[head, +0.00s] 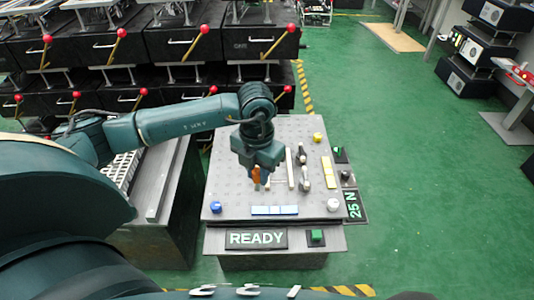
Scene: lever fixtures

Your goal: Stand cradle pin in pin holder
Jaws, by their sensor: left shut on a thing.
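My left gripper (257,178) points down over the perforated grey plate of the bench, left of its middle. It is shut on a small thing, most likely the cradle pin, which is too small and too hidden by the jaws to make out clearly. Orange-brown shows at the fingertips. Just to the right, a pale upright bar and two dark, light-topped lever fixtures (303,177) stand on the plate (232,135). I cannot tell which part is the pin holder. My right gripper is not in view.
Yellow (317,137), blue (215,207) and white (333,205) knobs sit near the plate's corners. A blue strip (274,210) and a yellow strip (328,172) lie along its edges. A READY sign (256,239) is in front. Black racks with red-knobbed levers stand behind.

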